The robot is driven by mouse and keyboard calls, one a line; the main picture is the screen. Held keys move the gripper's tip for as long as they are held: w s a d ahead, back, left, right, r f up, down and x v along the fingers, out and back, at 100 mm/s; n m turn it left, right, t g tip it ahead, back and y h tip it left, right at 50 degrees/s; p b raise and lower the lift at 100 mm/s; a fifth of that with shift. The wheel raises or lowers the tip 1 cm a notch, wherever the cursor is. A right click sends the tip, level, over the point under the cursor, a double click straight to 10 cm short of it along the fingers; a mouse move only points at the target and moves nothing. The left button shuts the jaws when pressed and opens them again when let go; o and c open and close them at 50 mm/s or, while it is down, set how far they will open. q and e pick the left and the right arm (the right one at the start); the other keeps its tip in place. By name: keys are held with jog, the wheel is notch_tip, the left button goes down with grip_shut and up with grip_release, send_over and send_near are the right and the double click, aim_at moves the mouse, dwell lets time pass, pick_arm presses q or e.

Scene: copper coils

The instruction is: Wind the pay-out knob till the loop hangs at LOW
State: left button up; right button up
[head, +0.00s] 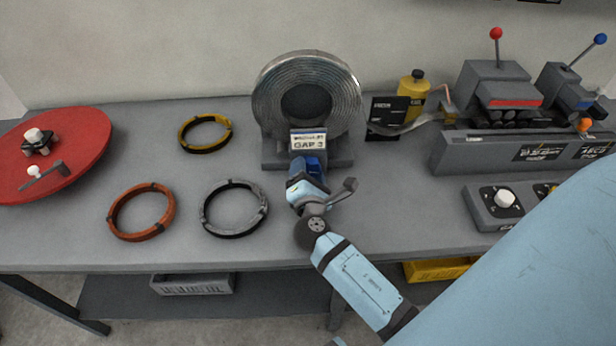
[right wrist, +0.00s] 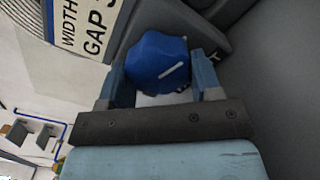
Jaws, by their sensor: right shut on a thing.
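A blue knob (head: 314,163) with a white pointer line sits at the front of the coil stand, below a plate reading WIDTH and GAP 3 (head: 309,140). My right gripper (head: 309,173) is shut on this knob. In the right wrist view the knob (right wrist: 158,62) lies between the two fingers. A large metal strip coil (head: 334,78) stands upright behind it. The strip (head: 405,127) sags from the coil to the machine at the right as a shallow loop. I cannot read a LOW mark. My left gripper is out of view.
Yellow (head: 190,146), orange (head: 116,225) and grey (head: 206,219) rings lie on the bench (head: 80,236). A red disc with a crank (head: 85,140) is at the left. A control box with a white knob (head: 484,210) and a lever machine (head: 447,155) stand at the right.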

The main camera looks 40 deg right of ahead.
jog(key=shift+r+m+b, duration=0.1)
jog(key=shift+m+b, duration=0.25)
jog(key=shift+m, duration=0.25)
jog(key=o, duration=0.9)
jog(key=shift+s, duration=0.1)
